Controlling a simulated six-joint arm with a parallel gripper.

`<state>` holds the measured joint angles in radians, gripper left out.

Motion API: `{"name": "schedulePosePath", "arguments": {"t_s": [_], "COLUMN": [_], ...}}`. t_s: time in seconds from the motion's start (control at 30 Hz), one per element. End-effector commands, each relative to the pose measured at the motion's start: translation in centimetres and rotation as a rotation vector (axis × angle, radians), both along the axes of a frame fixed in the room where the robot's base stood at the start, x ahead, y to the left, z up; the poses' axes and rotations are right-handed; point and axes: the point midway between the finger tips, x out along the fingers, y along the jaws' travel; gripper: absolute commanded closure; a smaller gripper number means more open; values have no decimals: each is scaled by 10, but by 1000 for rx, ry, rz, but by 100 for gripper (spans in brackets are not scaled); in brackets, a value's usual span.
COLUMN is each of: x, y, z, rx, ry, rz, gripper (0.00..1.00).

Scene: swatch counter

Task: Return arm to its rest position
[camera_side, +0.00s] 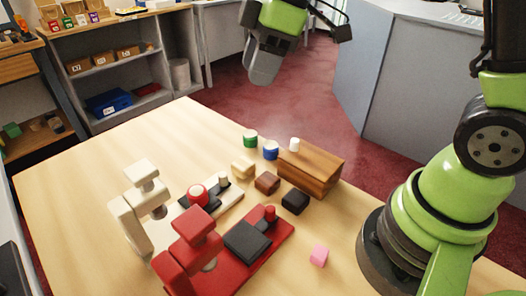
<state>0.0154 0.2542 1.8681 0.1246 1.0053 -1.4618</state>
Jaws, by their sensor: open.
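My gripper (262,66) hangs at the top centre, high above the far edge of the table (110,145). Its grey end points down and its fingertips are hard to tell apart. Nothing shows held in it. It is well apart from the things on the table. My green arm shows at the right and at the top edge, with the middle of it out of the frame.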

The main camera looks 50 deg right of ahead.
Motion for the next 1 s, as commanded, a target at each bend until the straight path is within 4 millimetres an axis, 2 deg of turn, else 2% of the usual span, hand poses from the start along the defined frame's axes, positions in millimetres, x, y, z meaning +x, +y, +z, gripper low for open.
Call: {"name": "schedulePosePath", "arguments": {"t_s": [0.03,0.2,0.33,0.5,0.7,1.0], "x": [-15,-66,-105,-143,-161,-163], "y": [-1,-6,-10,-14,-16,-17], "z": [17,51,63,63,59,59], "rx": [11,91,188,325,414,423], "ry": [-16,-39,-59,-72,-73,-70], "rz": [-101,-486,-766,-1049,-1201,-1218], "gripper": [54,54,54,54,54,54]}}
